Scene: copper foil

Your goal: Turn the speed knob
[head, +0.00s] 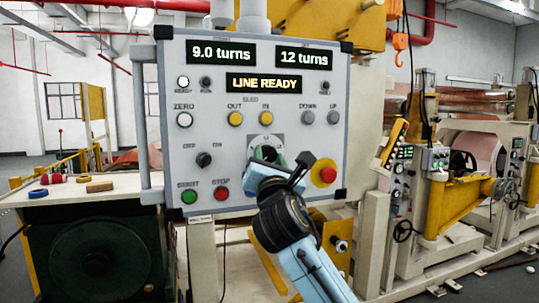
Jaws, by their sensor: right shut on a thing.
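The grey control panel (216,140) faces me, with displays reading "9.0 turns", "12 turns" and "LINE READY". A round pale dial (266,144) sits low on the panel, right of centre, and the speed knob is at its middle, mostly hidden by my gripper. My right gripper (272,160) reaches up from the lower right and is shut on the speed knob. The knob's pointer cannot be made out. My left gripper is not in view.
Near the gripper are a red stop button (323,172) on yellow, a red button (221,194), a green button (188,197) and a black selector knob (204,159). A pale table (110,192) with small coloured objects is at the left. Yellow and beige machinery (449,205) stands at the right.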

